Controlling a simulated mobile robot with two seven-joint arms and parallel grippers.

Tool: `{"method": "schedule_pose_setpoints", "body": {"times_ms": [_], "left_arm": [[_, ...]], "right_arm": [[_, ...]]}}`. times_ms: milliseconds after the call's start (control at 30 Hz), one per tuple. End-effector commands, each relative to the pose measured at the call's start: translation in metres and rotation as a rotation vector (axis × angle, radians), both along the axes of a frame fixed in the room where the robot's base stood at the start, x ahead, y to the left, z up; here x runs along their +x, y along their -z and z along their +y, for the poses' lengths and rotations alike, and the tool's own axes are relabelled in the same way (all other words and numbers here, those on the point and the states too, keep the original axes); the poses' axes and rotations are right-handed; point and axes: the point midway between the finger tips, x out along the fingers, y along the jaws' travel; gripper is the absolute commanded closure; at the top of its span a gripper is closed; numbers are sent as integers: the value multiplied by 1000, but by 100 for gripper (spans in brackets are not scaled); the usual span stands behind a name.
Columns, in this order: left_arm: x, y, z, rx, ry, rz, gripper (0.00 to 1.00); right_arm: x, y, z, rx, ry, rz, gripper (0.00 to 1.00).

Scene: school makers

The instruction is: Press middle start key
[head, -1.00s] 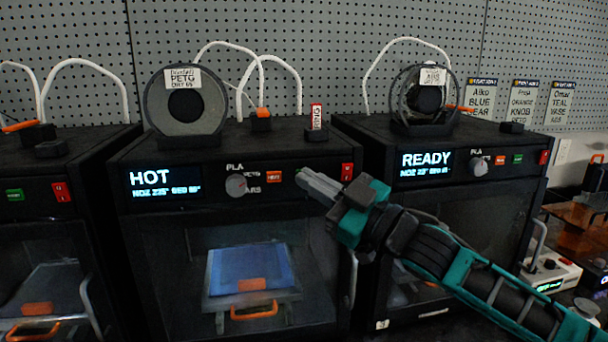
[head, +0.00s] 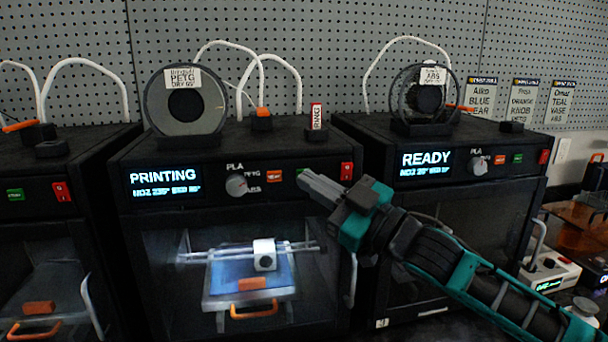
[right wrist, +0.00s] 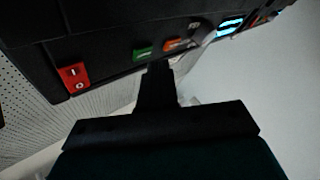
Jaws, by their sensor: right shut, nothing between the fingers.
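The middle printer (head: 225,215) has a lit display (head: 164,180) reading PRINTING. On its panel are a knob (head: 237,186), an orange key (head: 274,176) and a red switch (head: 347,171). The green start key lies between the orange key and red switch, mostly covered by my right gripper in the head view. It shows clearly in the right wrist view (right wrist: 143,54). My right gripper (head: 306,179) is shut and empty, its tip in front of and close to the green key; I cannot tell whether they touch. My left gripper is not in view.
Another printer (head: 445,225) stands at right, its display (head: 426,163) reading READY. A third printer (head: 45,180) is at left. Inside the middle printer a white print head (head: 264,254) sits over the blue bed (head: 225,278). Filament spools (head: 160,103) stand on top.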

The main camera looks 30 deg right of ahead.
Motion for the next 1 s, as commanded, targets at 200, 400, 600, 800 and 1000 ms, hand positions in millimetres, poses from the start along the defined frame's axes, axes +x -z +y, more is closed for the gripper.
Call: {"method": "schedule_pose_setpoints", "body": {"times_ms": [200, 400, 600, 800, 1000], "left_arm": [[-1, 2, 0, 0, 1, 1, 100], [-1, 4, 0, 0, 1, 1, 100], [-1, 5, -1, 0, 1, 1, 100], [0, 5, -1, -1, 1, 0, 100], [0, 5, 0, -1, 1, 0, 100]], "right_arm": [[-12, 1, 4, 1, -3, 1, 100], [-32, 1, 9, 1, -2, 1, 100], [-51, 1, 13, 2, -2, 2, 100], [-58, 0, 15, 0, 0, -1, 100], [-58, 0, 15, 0, 0, -1, 100]]}}
